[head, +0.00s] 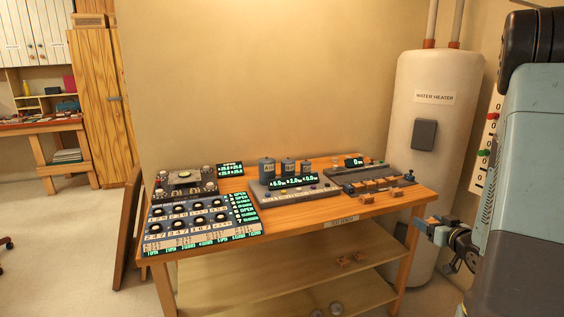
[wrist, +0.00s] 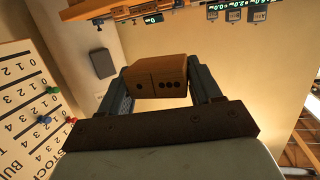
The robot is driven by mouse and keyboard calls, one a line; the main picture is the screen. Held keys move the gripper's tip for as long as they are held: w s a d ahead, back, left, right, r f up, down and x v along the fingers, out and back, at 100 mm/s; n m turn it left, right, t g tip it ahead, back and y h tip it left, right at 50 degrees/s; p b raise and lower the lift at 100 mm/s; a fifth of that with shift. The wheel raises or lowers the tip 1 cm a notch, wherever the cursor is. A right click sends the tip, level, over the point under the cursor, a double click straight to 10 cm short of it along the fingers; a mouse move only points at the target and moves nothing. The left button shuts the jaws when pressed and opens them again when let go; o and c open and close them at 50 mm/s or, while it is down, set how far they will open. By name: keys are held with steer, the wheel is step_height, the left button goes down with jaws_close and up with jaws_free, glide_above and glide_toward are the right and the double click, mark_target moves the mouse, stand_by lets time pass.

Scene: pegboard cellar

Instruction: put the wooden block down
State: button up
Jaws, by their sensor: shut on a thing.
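The wooden block (wrist: 160,76) is held between the two fingers of my gripper (wrist: 161,88) in the wrist view. It is brown, with a dividing line and dark dots on the face toward the camera. In the head view my gripper (head: 431,229) is at the right, beside the right end of the wooden workbench (head: 345,217) and apart from it. The block (head: 424,224) shows there as a small brown patch at the fingertips. My gripper is shut on the block, in the air.
The bench top holds a dial panel (head: 200,220), a grey console with cylinders (head: 290,193) and a long device with small wooden blocks (head: 370,183). A lower shelf (head: 290,270) bears small blocks. A water heater (head: 425,150) stands behind the bench's right end.

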steer(key=shift+m+h, duration=0.3)
steer(key=shift+h, duration=0.2)
steer(key=w+a+f, duration=0.2)
steer(key=w+a, duration=0.1)
steer(key=w+a+f, duration=0.5)
steer(key=w+a, duration=0.1)
steer(key=a, duration=0.1)
steer(key=shift+f, duration=0.3)
steer(key=shift+m+h, duration=0.4)
steer(key=shift+h, duration=0.1)
steer(key=w+a+f, duration=0.1)
steer(key=a+f, duration=0.1)
steer(key=a, duration=0.1)
steer(key=w+a+f, duration=0.1)
steer(key=a+f, duration=0.2)
steer(key=w+a+f, duration=0.1)
steer(key=a+f, duration=0.2)
steer(key=a, duration=0.1)
